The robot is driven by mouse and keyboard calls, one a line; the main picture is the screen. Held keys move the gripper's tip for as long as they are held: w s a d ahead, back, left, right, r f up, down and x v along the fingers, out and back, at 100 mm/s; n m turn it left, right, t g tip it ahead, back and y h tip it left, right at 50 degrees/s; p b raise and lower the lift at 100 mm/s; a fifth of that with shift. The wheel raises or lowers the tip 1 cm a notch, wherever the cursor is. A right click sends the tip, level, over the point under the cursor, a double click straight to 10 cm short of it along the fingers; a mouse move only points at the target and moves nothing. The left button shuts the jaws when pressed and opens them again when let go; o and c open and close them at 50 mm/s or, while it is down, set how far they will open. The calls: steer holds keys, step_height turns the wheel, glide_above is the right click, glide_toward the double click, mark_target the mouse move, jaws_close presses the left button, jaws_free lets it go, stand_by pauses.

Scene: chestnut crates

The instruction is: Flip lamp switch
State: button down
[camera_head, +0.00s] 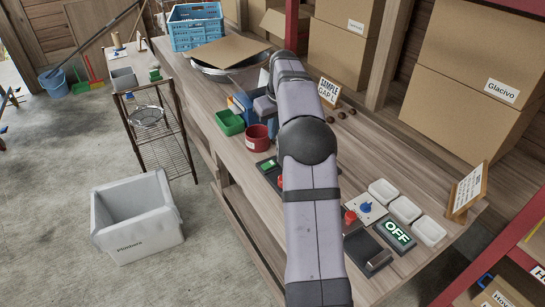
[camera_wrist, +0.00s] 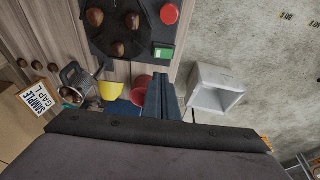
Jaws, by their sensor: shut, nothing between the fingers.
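A lit OFF sign (camera_head: 397,235) lies near the front right of the bench in the head view. A black box (camera_head: 368,250) beside it may be the lamp switch, but I cannot tell for sure. My arm hides the area left of it. My gripper (camera_wrist: 162,82) shows in the wrist view with its dark fingers together and empty. It is over the bench near a red cup (camera_wrist: 140,82), apart from the OFF sign. The sign and black box are not visible in the wrist view.
A dark panel (camera_wrist: 105,40) holds chestnuts, a red button (camera_wrist: 169,14) and a green indicator (camera_wrist: 163,52). A blue knob (camera_head: 366,207), a red knob (camera_head: 350,217) and white trays (camera_head: 404,209) crowd the bench near the sign. A sample card (camera_head: 329,92) stands farther back.

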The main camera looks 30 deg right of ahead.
steer(key=p, duration=0.5)
glide_above(273, 163)
steer(key=f, duration=0.8)
steer(key=a+f, duration=0.1)
steer(key=f, duration=0.3)
steer(key=shift+s, duration=0.35)
steer(key=shift+d+f, duration=0.15)
steer(key=shift+f, duration=0.55)
steer(key=shift+f, duration=0.15)
steer(key=shift+d+f+b, duration=0.35)
steer(key=shift+f+b, duration=0.2)
steer(key=shift+b, duration=0.25)
steer(key=shift+r, duration=0.25)
